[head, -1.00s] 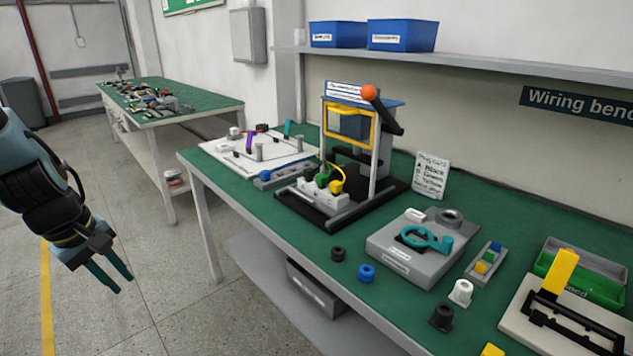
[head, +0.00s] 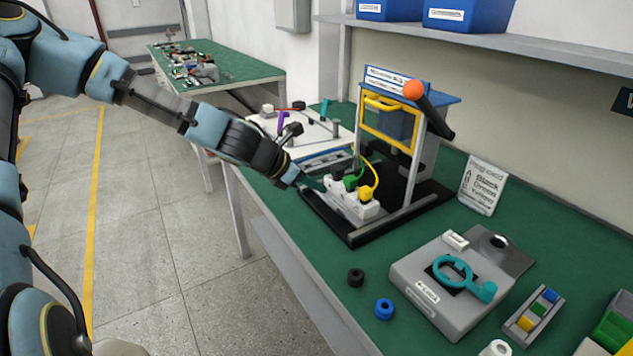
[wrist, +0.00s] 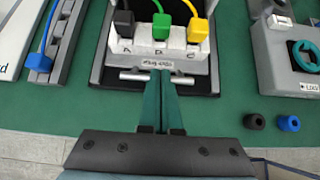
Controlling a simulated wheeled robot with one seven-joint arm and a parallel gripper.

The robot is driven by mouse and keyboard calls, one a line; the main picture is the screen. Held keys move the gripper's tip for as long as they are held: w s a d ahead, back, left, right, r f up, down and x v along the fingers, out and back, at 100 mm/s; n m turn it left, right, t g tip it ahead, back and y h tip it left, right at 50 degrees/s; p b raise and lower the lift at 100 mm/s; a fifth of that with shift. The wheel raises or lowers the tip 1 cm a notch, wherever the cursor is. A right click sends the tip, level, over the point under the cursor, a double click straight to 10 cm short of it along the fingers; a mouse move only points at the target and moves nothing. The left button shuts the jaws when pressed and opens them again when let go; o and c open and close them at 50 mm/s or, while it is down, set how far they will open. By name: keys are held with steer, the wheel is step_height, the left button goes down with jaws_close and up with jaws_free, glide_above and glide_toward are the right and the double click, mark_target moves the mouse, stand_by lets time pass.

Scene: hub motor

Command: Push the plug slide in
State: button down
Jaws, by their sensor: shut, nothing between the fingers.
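The plug slide (head: 352,203) is a white block on the black base of the press stand. The wrist view shows it (wrist: 185,57) straight ahead, with black (wrist: 124,20), green (wrist: 161,24) and yellow (wrist: 196,28) plugs standing over the letters A, B and C. A metal crossbar (wrist: 133,75) runs along its front, below a small label. My gripper (head: 318,185) is shut and empty, its teal fingertips (wrist: 159,80) at the middle of the slide's front, over the crossbar. I cannot tell whether they touch it.
The stand has a yellow guard frame (head: 362,118) and an orange-knobbed lever (head: 414,90). A grey fixture with a teal ring (head: 453,270) lies to the right. Black (head: 356,277) and blue (head: 384,308) collars sit near the table's front edge. A white board (head: 330,150) lies behind to the left.

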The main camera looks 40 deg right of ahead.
mark_target(343, 200)
steer(key=p+x, duration=0.1)
steer(key=x, duration=0.6)
